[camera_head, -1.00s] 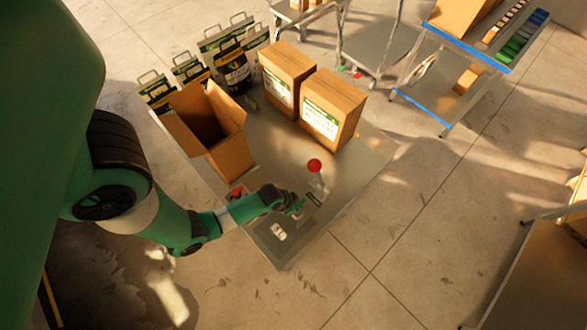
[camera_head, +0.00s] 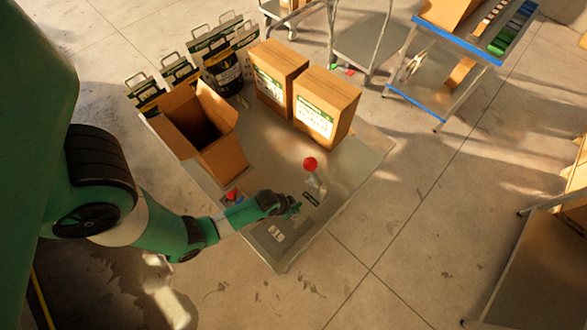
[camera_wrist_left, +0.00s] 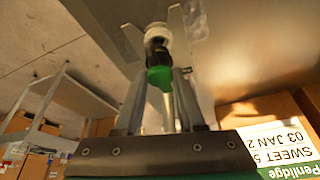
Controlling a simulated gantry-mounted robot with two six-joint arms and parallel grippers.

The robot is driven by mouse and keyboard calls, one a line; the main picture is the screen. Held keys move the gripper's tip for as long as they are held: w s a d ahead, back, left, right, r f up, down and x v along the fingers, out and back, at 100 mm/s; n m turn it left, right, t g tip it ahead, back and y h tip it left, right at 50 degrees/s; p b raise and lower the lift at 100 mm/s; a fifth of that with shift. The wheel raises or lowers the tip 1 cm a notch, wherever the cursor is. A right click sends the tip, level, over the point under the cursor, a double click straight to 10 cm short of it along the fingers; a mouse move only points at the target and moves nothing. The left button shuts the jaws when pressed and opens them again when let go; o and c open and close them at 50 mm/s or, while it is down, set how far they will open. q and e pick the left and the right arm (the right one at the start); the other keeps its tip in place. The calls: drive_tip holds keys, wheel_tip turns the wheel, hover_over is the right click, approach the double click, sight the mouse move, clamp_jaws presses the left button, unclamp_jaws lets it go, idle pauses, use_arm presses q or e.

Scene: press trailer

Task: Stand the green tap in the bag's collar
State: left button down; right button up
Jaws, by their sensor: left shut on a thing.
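My left gripper (camera_head: 293,208) hangs low over the front part of the metal table. In the left wrist view its fingers (camera_wrist_left: 160,85) are shut on the green tap (camera_wrist_left: 159,75), which has a green end, a black body and a pale ring at its far end. In the head view the tap is too small to make out clearly. A grey panel with a white label (camera_head: 276,233), perhaps the bag, lies just in front of the gripper. I cannot make out its collar. My right gripper is out of view.
A red-topped upright piece (camera_head: 310,164) stands just behind the gripper. A small red item (camera_head: 231,195) lies to its left. An open carton (camera_head: 222,157), two closed cartons (camera_head: 315,125) and a black container (camera_head: 222,70) stand behind. The table's right part (camera_head: 365,155) is clear.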

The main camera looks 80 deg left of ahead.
use_arm(q)
drive_tip(key=shift+f+b, duration=0.65)
drive_tip(key=shift+f, duration=0.25)
drive_tip(key=shift+f, duration=0.25)
drive_tip(key=shift+c, duration=2.2)
unclamp_jaws()
drive_tip(key=shift+r, duration=0.1)
drive_tip(key=a+p+v, duration=0.1)
drive_tip(key=p+v, duration=0.2)
drive_tip(key=v, duration=0.4)
drive_tip(key=shift+d+r+p, duration=0.15)
drive_tip(key=shift+d+p, duration=0.15)
drive_tip(key=shift+d, duration=0.25)
drive_tip(key=shift+s, duration=0.1)
